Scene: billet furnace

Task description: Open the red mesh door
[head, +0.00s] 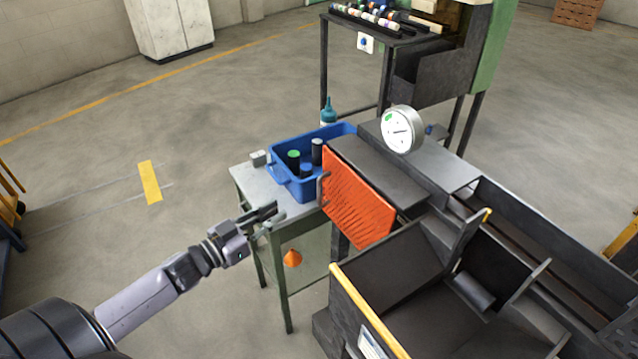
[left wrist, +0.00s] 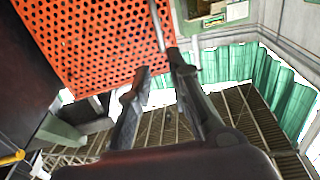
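The red mesh door (head: 357,203) is an orange-red perforated panel on the left side of the dark machine. A dark handle (head: 322,188) stands at its left edge. My left gripper (head: 273,214) is left of the handle and apart from it, over the edge of a small table. In the left wrist view the door (left wrist: 90,40) fills the upper left, and the handle bar (left wrist: 159,22) runs down its right edge toward the gap between the fingertips (left wrist: 158,62). The left fingers are spread, with nothing between them. My right gripper is not in view.
A blue crate (head: 284,178) with several bottles stands on the small grey-green table (head: 243,178) beside the door. A teal bottle (head: 328,113) is behind it. A round gauge (head: 402,130) tops the machine. A yellow-edged chute (head: 362,312) is in front.

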